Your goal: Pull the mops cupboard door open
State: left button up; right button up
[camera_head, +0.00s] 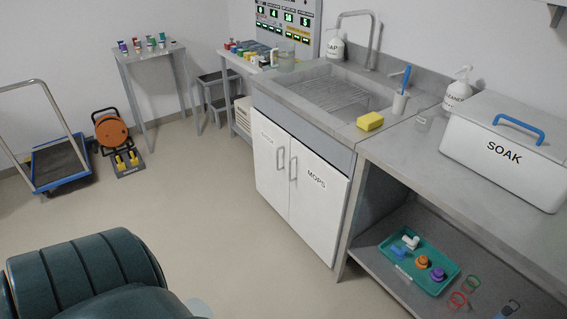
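The mops cupboard door (318,206) is a white panel marked MOPS under the sink counter. It is the right one of two doors and stands shut. Its grey bar handle (293,168) is upright near its left edge. The left door (268,158) has its own handle beside it and also looks shut; its label is too small to read surely. Neither of my grippers shows in the head view.
A dark green padded seat (90,275) fills the lower left. Open floor (215,215) lies before the doors. A grey counter with a white SOAK box (505,150) stands at right, a green tray (419,262) on its low shelf. A blue trolley (60,165) is at far left.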

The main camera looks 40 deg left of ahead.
aim_at(318, 191)
jog(key=u, duration=1.2)
